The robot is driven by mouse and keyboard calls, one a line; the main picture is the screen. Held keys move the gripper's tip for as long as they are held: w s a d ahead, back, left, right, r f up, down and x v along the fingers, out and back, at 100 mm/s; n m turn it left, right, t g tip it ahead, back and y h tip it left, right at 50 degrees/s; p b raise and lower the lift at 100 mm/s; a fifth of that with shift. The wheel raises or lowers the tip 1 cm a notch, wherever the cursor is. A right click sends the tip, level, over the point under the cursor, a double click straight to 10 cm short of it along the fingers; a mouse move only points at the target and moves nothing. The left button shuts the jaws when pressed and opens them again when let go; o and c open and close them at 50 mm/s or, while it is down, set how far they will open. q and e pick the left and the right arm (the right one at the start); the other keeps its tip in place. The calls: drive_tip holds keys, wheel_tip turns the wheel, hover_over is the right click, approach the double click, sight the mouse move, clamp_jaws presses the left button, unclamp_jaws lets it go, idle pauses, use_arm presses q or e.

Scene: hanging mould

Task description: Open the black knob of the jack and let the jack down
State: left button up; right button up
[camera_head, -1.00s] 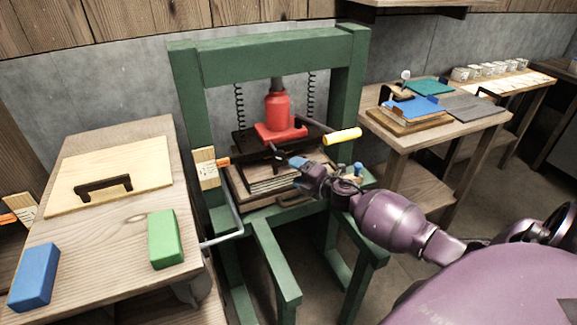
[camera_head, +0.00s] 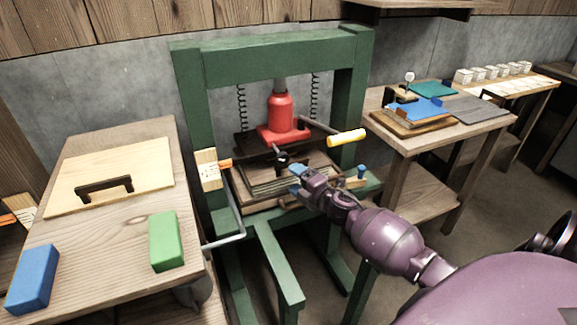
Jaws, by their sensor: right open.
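The red jack (camera_head: 281,113) stands upright inside the green press frame (camera_head: 270,62), its top under the upper beam. A dark knob (camera_head: 283,160) shows on a thin rod at the front of the jack's base. A lever with a yellow handle (camera_head: 346,138) sticks out to the right of the jack. My right gripper (camera_head: 293,176), with blue fingertips, is open just below and in front of the knob. I cannot tell whether it touches the knob. My left gripper is not in view.
Under the jack, a dark plate lies over a stack of boards (camera_head: 275,178). A wooden table (camera_head: 105,240) at left holds a handled board, a green block (camera_head: 166,240) and a blue block (camera_head: 33,279). A side table (camera_head: 440,140) at right holds books and panels.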

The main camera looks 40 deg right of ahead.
sight(284, 162)
wheel_tip(284, 162, down, 4)
drive_tip(key=a+m+t+h+b, duration=0.25)
drive_tip(key=m+h, duration=0.25)
drive_tip(key=m, duration=1.1)
drive_tip(key=w+d+r+m, duration=0.1)
drive_tip(key=w+m, duration=0.1)
drive_tip(key=w+d+r+m+t+h+b, duration=0.1)
drive_tip(key=w+r+m, duration=0.1)
drive_tip(key=w, duration=0.1)
drive_tip(key=w+d+r+m+t, duration=0.1)
drive_tip(key=w+r+m, duration=0.1)
drive_tip(key=shift+w+d+r+m+h, duration=0.15)
drive_tip(key=shift+w+d+m+h, duration=0.1)
drive_tip(key=shift+w+m+h, duration=0.15)
drive_tip(key=shift+w+d+r, duration=0.1)
drive_tip(key=shift+w+r, duration=0.15)
drive_tip(key=shift+w, duration=0.15)
drive_tip(key=shift+c, duration=0.5)
